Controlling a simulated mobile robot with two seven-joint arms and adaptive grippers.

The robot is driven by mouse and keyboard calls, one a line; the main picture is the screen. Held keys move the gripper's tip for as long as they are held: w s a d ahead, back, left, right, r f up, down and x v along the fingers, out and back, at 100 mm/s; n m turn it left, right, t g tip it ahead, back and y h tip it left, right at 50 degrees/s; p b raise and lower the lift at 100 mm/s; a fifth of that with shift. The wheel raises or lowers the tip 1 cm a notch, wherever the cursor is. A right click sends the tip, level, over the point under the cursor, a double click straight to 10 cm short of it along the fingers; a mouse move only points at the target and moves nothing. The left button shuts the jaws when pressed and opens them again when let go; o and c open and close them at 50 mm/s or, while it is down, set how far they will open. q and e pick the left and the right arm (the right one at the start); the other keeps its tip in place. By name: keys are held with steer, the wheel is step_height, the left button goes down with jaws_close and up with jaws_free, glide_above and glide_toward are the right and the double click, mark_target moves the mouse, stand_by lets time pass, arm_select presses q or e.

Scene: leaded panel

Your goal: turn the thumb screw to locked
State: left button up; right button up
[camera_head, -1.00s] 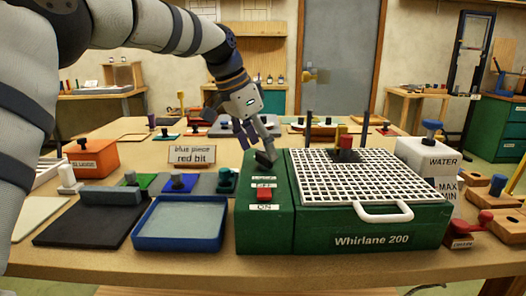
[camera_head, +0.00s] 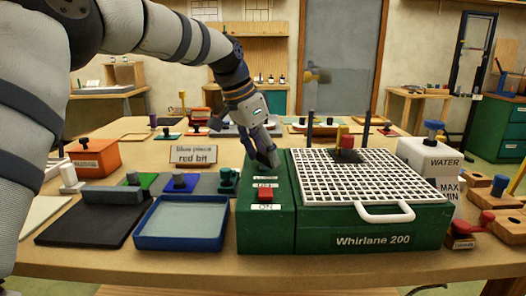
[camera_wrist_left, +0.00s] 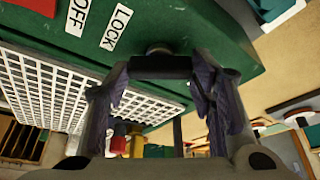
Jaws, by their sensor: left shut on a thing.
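The green machine marked Whirlane 200 (camera_head: 372,241) stands on the table, with a narrower green block at its left. The thumb screw (camera_wrist_left: 160,66) shows in the left wrist view as a dark bar on a round grey stub. The LOCK label (camera_wrist_left: 117,27) is beside it on the green top. My left gripper (camera_head: 268,160) reaches down to the far part of the narrow block. In the left wrist view its fingers (camera_wrist_left: 160,90) are on both sides of the bar, shut on it. The fingers mostly hide the screw in the head view. My right gripper is not in view.
A red switch (camera_head: 265,194) sits nearer on the same block, with an ON label before it. A white grid (camera_head: 365,177) with a handle covers the machine. A blue tray (camera_head: 180,223) lies left, a white WATER container (camera_head: 428,160) right.

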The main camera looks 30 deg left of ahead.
arm_select(q)
steer(key=n+y, duration=0.2)
steer(key=n, duration=0.3)
steer(key=shift+d+n, duration=0.15)
steer(key=shift+n, duration=0.15)
steer(key=n+y, duration=0.2)
steer(key=n, duration=0.3)
steer(key=shift+d, duration=0.15)
steer(key=shift+n+g, duration=0.3)
steer(key=shift+n, duration=0.1)
steer(key=o, duration=1.2)
steer(key=shift+c, duration=0.2)
steer(key=v, duration=1.2)
